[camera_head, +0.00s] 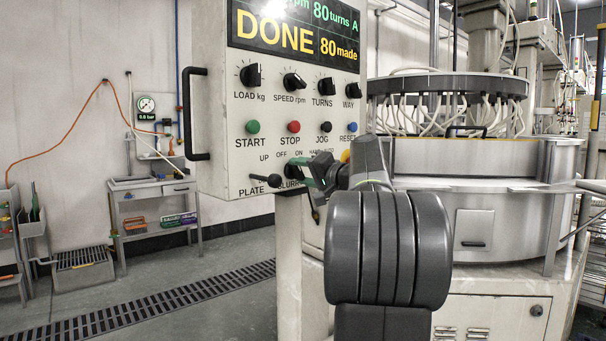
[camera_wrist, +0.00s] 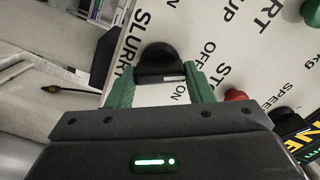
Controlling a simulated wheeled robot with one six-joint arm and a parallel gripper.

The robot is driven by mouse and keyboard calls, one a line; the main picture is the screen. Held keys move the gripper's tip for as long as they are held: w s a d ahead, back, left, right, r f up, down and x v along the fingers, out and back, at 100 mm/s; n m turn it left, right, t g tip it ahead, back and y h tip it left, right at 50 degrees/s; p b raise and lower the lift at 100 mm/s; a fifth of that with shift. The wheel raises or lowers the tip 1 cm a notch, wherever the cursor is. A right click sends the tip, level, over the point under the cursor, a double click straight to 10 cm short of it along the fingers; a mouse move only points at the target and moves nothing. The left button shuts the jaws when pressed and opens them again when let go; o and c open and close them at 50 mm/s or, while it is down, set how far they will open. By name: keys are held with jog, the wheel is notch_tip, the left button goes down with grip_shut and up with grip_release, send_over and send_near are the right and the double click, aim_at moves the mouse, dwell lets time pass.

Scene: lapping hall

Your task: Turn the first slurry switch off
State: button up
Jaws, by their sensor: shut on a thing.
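The control panel (camera_head: 212,165) carries a black slurry switch knob (camera_head: 292,171) in its bottom row, under the OFF and ON labels. The SLURRY label below it is partly covered. In the wrist view the black knob (camera_wrist: 160,60) sits between my green fingers, next to the OFF and ON lettering. My gripper (camera_head: 307,172) is shut on this knob; it also shows in the wrist view (camera_wrist: 160,84). I cannot tell for sure which label the knob points to. Any switch further right is hidden behind my gripper and wrist.
The PLATE lever (camera_head: 264,180) sticks out just left of the knob. START (camera_head: 253,127) and STOP (camera_head: 293,127) buttons sit close above. A black handle (camera_head: 195,113) is on the panel's left side. The lapping machine (camera_head: 480,155) stands to the right. Open floor lies at left.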

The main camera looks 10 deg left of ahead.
jog(key=o, duration=1)
jog(key=shift+d, duration=0.15)
jog(key=v, duration=1.3)
jog(key=shift+s+d, duration=0.25)
jog(key=shift+a, duration=0.1)
jog(key=x, duration=1.3)
jog(key=shift+w+a, duration=0.25)
jog(key=shift+a, duration=0.05)
